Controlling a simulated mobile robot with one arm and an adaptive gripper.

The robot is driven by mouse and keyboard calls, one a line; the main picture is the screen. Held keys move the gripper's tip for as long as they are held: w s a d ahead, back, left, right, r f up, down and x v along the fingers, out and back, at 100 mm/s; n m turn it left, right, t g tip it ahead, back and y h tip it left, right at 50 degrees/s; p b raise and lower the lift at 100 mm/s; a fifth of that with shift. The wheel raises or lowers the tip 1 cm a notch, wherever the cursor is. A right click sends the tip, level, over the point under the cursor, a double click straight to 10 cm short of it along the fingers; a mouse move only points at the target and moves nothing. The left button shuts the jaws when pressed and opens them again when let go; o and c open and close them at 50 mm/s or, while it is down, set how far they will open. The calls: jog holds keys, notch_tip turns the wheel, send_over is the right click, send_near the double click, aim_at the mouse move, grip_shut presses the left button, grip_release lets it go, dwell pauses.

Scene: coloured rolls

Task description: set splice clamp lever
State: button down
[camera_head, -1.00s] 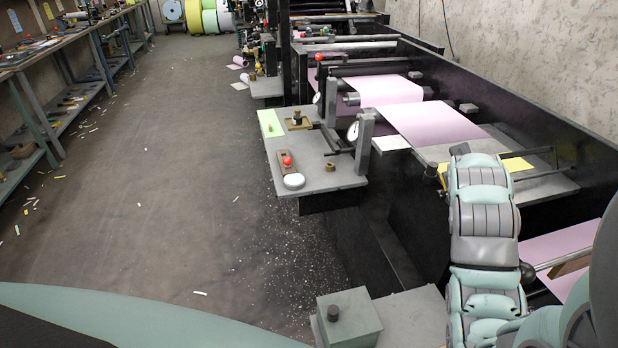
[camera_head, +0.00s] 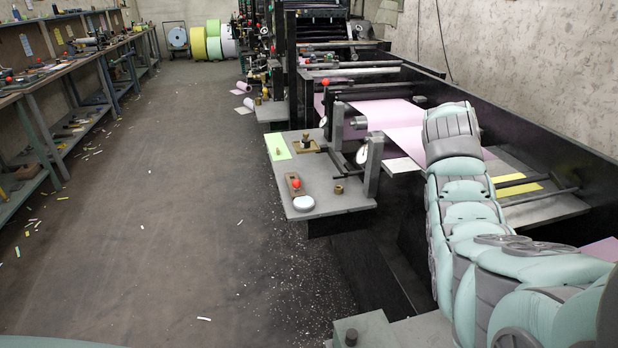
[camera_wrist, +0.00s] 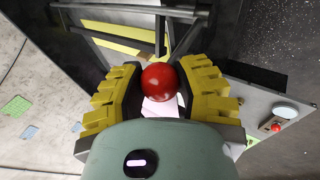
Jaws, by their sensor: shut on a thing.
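In the wrist view, a glossy red ball knob (camera_wrist: 160,82) sits between the two yellow ribbed fingers of my gripper (camera_wrist: 162,100). The gripper is shut on this knob. A dark bar (camera_wrist: 159,35) runs just beyond the knob; whether it is the lever's shaft I cannot tell. In the head view, my arm hides the gripper and the held knob. The grey splice table (camera_head: 545,207) shows to the right of my arm, with a yellow strip (camera_head: 518,186) and dark bars on it.
A side table (camera_head: 325,206) carries a round white-topped disc (camera_head: 304,203), a small red-knobbed block (camera_head: 296,185) and a green sheet (camera_head: 277,147). Pink web (camera_head: 400,115) runs behind my arm. A dark side wall (camera_head: 545,150) borders the right. The floor aisle (camera_head: 180,210) at left is open.

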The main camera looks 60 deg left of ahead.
jog(key=a+b, duration=0.1)
jog(key=h, duration=0.1)
jog(key=w+a+h+b, duration=0.1)
jog(key=shift+a+f+n+g+b, duration=0.3)
jog(key=shift+f+n, duration=0.1)
jog(key=shift+a+f+b, duration=0.15)
jog(key=shift+a+b, duration=0.2)
jog(key=shift+b, duration=0.1)
dwell(0.8)
jog(key=c, duration=0.6)
grip_release()
jog(key=shift+w, duration=0.1)
jog(key=shift+o, duration=0.2)
jog(key=v, duration=1.2)
jog(key=shift+w, duration=0.1)
